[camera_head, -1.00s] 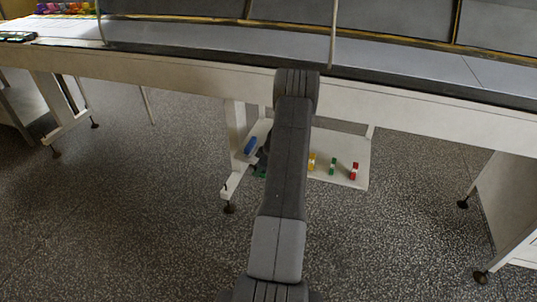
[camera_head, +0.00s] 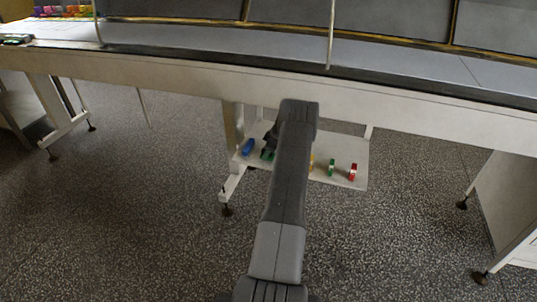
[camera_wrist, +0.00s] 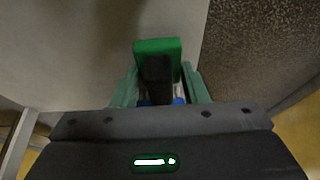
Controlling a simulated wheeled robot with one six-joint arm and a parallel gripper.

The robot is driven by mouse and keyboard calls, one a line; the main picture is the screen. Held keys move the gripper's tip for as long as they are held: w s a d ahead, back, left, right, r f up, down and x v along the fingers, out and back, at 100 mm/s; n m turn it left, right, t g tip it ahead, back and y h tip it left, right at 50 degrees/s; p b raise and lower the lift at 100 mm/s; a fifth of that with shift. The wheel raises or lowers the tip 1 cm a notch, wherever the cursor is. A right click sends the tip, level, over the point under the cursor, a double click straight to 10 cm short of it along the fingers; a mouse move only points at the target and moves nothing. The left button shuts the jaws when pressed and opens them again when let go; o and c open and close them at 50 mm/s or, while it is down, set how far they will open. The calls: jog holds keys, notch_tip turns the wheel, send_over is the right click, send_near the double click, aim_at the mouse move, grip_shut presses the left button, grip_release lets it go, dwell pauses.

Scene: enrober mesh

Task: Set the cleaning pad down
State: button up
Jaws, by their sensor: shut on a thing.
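The cleaning pad appears to be the green block with a dark part (camera_wrist: 157,47) between my gripper's fingers in the wrist view. My gripper (camera_wrist: 160,88) is shut on it, with pale green fingers on either side. In the head view my gripper (camera_head: 269,143) is low, over the left part of a white shelf (camera_head: 342,178) under the line, with a bit of green (camera_head: 266,155) at its tip. I cannot tell whether the pad touches the shelf. My forearm hides part of this area.
A blue item (camera_head: 248,147) lies on the shelf just left of my gripper. A yellow item (camera_head: 311,163), partly hidden by my arm, a green item (camera_head: 332,168) and a red item (camera_head: 353,172) stand on the right. The conveyor frame (camera_head: 420,115) runs above; a leg (camera_head: 232,185) stands left.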

jog(key=shift+w+d, duration=0.2)
jog(key=shift+w, duration=0.25)
jog(key=shift+f, duration=0.7)
jog(key=shift+f, duration=0.1)
jog(key=shift+f, duration=0.15)
jog(key=o, duration=1)
